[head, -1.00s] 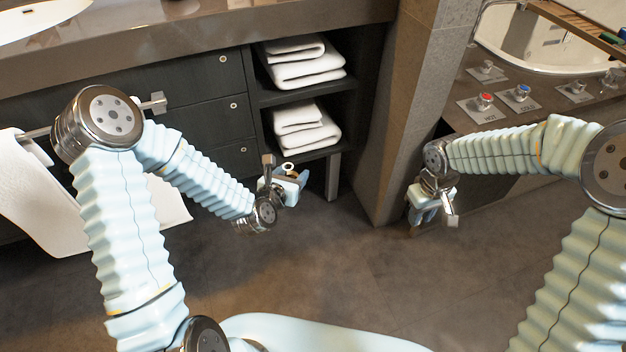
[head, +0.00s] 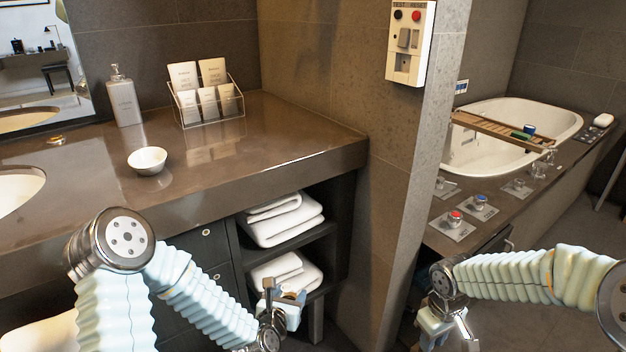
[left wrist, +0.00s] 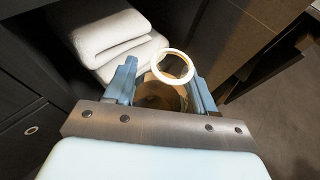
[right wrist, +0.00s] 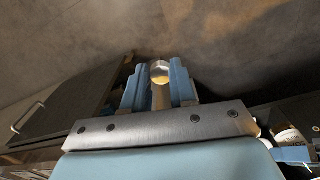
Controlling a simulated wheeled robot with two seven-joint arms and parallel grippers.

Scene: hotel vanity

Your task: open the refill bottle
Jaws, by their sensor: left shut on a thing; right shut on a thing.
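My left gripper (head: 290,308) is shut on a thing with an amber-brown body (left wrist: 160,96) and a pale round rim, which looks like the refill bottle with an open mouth. The rim (left wrist: 173,66) stands up between the fingers in the left wrist view. My right gripper (head: 440,330) is shut on a small round thing (right wrist: 160,72), silvery above and amber below, perhaps a cap; it also shows between the fingers in the right wrist view (right wrist: 160,98). The two grippers are well apart, both low in the head view.
A pump bottle (head: 123,98), a white bowl (head: 147,160) and a card holder (head: 208,103) stand on the vanity counter (head: 270,135). Folded towels (head: 282,220) fill shelves below. A stone pillar (head: 400,180) separates vanity and bathtub (head: 490,140). A panel (head: 408,40) hangs above.

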